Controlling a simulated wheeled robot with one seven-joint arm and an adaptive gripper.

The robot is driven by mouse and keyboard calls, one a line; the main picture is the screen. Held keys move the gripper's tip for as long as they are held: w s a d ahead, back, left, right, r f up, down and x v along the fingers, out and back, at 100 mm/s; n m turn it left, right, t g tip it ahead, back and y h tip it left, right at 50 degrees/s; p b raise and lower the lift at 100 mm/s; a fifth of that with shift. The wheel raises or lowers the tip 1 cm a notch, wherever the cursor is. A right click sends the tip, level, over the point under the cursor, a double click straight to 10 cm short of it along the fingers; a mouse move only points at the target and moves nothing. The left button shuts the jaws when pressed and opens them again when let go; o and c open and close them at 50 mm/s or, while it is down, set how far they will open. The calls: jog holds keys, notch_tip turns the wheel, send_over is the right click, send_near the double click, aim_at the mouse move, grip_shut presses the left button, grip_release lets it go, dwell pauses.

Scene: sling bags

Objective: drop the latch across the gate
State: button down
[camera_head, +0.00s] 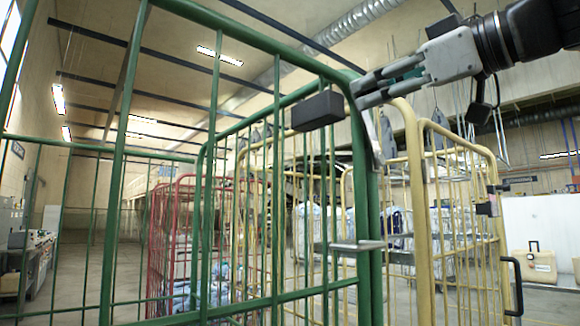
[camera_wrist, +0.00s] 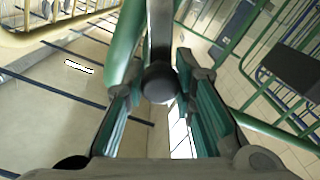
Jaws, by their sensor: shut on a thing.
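A green barred gate (camera_head: 216,150) fills the left and middle of the head view. A grey metal latch bar (camera_head: 374,143) hangs roughly upright at the gate's right post, just below my gripper (camera_head: 360,94). In the wrist view, the bar (camera_wrist: 160,40) ends in a dark round knob (camera_wrist: 160,83) between the teal-padded fingers of my gripper (camera_wrist: 160,92). My gripper is shut on the latch; the exact finger contact is partly hidden. A flat grey plate (camera_head: 350,246) sits lower down across the gate's right edge.
A dark box (camera_head: 318,110) is fixed near the gate's top corner, close left of my fingers. A yellow cage (camera_head: 455,190) stands right of the green post, with a black handle (camera_head: 514,286). A red cage (camera_head: 180,235) with bags is behind. Open floor shows at left.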

jog(key=n+b, duration=0.1)
jog(key=b, duration=0.1)
jog(key=s+a+f+n+b, duration=0.1)
jog(key=b, duration=0.2)
jog(key=a+f+n+b, duration=0.1)
jog(key=n+b, duration=0.1)
jog(key=shift+s+a+f, duration=0.2)
jog(key=shift+s+f, duration=0.05)
jog(key=shift+s, duration=0.05)
jog(key=f+n+b, duration=0.1)
jog(key=b, duration=0.1)
jog(key=s+a+f+n+b, duration=0.1)
jog(key=n+b, duration=0.1)
jog(key=b, duration=0.1)
jog(key=shift+a+f, duration=0.1)
jog(key=shift+a, duration=0.1)
jog(key=f+n+b, duration=0.1)
jog(key=n+b, duration=0.1)
jog(key=b, duration=0.1)
jog(key=a+f+n+b, duration=0.1)
jog(key=shift+s+f+b, duration=0.35)
jog(key=shift+s+b, duration=0.05)
jog(key=shift+f+n+b, duration=1.1)
jog(key=shift+n+b, duration=0.35)
jog(key=shift+n, duration=0.15)
jog(key=c, duration=1.3)
grip_release()
